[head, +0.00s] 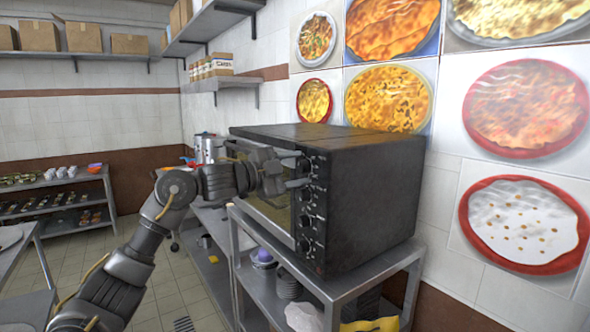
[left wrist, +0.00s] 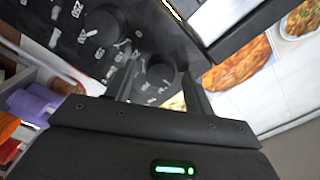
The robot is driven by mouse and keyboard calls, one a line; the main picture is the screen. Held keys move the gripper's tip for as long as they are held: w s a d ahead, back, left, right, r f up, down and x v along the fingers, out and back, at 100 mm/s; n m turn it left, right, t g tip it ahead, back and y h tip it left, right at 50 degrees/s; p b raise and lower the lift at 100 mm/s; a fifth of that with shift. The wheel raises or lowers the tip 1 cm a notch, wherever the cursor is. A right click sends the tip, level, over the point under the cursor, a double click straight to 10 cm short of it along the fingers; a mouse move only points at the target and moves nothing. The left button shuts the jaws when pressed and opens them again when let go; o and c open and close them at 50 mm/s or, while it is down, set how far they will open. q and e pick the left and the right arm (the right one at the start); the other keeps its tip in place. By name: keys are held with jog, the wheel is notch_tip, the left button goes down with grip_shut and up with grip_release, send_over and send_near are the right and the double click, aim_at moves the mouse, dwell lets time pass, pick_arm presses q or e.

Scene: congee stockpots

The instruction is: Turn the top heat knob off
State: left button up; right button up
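The black oven (head: 370,190) stands on a metal table with a column of dark knobs down its front panel. The top heat knob (head: 304,165) is partly covered by my left gripper (head: 292,175), which is at the upper end of the panel. In the left wrist view a round black knob (left wrist: 160,72) sits between the two fingers of the left gripper (left wrist: 161,88). The fingers are apart, with a gap visible beside the knob; contact is not clear. Another knob with white markings (left wrist: 105,25) is at upper left there. My right gripper is not in view.
Lower knobs (head: 306,222) continue down the panel. The metal table (head: 345,282) holds dishes on its lower shelf. A wall shelf (head: 222,84) with cartons hangs behind the oven. Open floor (head: 165,290) lies left of the table. Food posters cover the right wall.

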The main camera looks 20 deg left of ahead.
pick_arm(q)
jog(key=shift+s+a+f, duration=0.1)
jog(key=shift+s+a, duration=0.15)
jog(key=b+v, duration=0.4)
jog(key=v, duration=0.6)
jog(key=shift+b, duration=0.35)
